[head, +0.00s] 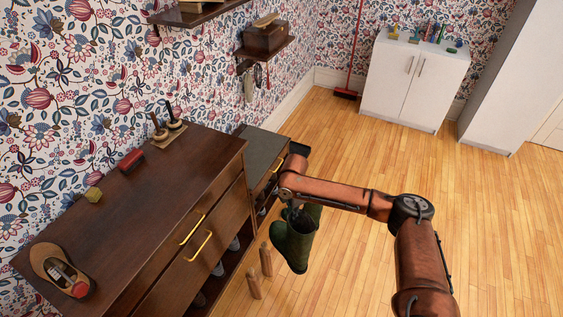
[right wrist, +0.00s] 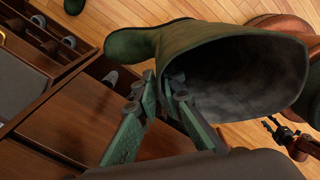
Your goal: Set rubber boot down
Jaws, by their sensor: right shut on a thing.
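The green rubber boot (head: 297,243) hangs in the air beside the dark wooden cabinet, above the wood floor, with its toe pointing down. My right gripper (head: 294,207) is at its shaft, partly hidden by my arm in the head view. In the right wrist view my right gripper (right wrist: 163,88) is shut on the boot's rim, and the wide opening of the boot (right wrist: 245,75) faces the camera.
Two wooden pegs (head: 266,259) stand low beside the dark cabinet (head: 150,190). Its top holds a shoe-like object (head: 60,270), a red brush (head: 131,161) and a yellow block (head: 93,194). A white cabinet (head: 413,82) stands at the back. The floor (head: 500,230) at right is clear.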

